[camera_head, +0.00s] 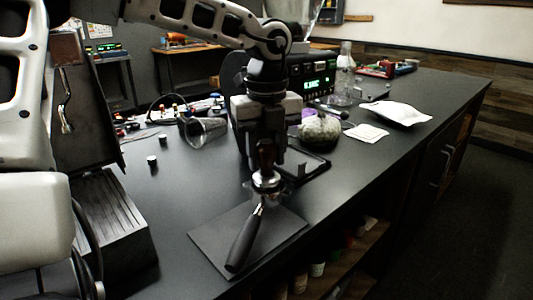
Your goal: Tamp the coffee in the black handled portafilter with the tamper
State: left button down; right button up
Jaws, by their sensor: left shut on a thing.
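The black handled portafilter (243,243) lies on a dark square mat (284,228) near the counter's front edge. Its handle points toward me and its metal head is at the far end. My left gripper (265,148) is directly above that head, pointing down. It is shut on the tamper (266,154), whose dark brown handle shows between the fingers. The tamper's lower end is at the portafilter's basket. I cannot tell how deep it sits, and the coffee is hidden. My right gripper is not in view.
A dark ribbed box (113,222) stands on the left. A glass vessel (204,130) lies behind. A round mottled pot (319,131), a white packet (402,113) and a machine with a green display (319,84) are farther back. The counter right of the mat is narrow but clear.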

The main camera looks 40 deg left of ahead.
aim_at(267, 142)
pick_arm(q)
jog(key=shift+f+b, duration=0.85)
jog(key=shift+b, duration=0.1)
dwell(1.2)
jog(key=shift+f+b, duration=0.4)
jog(key=shift+s+f, duration=0.1)
jog(key=shift+f, duration=0.05)
dwell(0.8)
jog(key=shift+r+p, duration=1.8)
jog(key=shift+r, duration=1.15)
jog(key=shift+r+p, duration=0.8)
jog(key=shift+r, duration=0.4)
